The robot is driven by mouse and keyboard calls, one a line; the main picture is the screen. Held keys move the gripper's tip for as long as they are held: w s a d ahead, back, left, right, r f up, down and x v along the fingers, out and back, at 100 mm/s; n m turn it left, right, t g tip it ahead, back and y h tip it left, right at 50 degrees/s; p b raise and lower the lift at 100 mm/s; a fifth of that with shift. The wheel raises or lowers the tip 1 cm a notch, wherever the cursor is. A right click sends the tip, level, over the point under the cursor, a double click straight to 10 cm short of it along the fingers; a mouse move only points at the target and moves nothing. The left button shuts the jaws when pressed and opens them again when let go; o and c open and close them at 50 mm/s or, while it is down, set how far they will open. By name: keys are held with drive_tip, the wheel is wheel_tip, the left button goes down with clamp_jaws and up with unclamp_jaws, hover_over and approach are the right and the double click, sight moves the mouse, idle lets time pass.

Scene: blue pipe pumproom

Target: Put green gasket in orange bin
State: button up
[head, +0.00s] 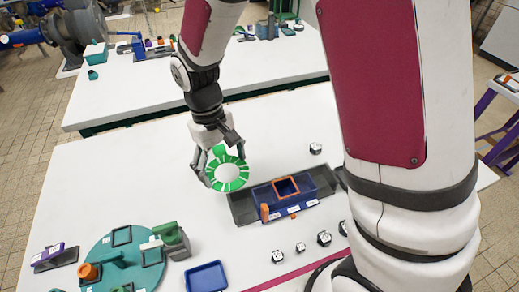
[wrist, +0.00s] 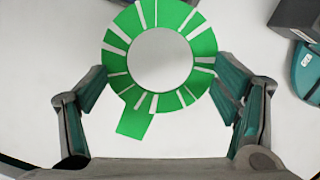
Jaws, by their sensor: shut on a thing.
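The green gasket (head: 228,187) is a flat ring with white radial stripes and a small green tab. My gripper (head: 221,163) is shut on it above the white table, left of the blue container. In the wrist view the gasket (wrist: 204,44) lies between the two fingers of my gripper (wrist: 163,90), its tab pointing down toward the palm. The exact finger contact is hard to see. The orange bin (head: 286,180) shows as a small square orange rim inside the blue container, to the right of the gasket.
The blue container (head: 310,185) sits on a dark base, with an upright orange piece (head: 264,212) at its front left. A teal round tray (head: 100,250) and a blue tray (head: 207,279) are at the front left. Small white-topped blocks (head: 278,257) lie in front.

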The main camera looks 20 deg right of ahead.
drive_tip(key=shift+w+d+f, duration=0.2)
drive_tip(key=shift+w+f, duration=0.1)
drive_tip(key=shift+w, duration=0.05)
drive_tip(key=w+d, duration=0.1)
drive_tip(key=d, duration=0.4)
drive_tip(key=w+d+f, duration=0.1)
drive_tip(key=d, duration=0.4)
drive_tip(key=w+d, duration=0.1)
drive_tip(key=d, duration=0.4)
drive_tip(key=shift+w+d+f, duration=0.1)
drive_tip(key=shift+w+f, duration=0.05)
drive_tip(key=shift+f, duration=1.85)
drive_tip(key=o, duration=1.2)
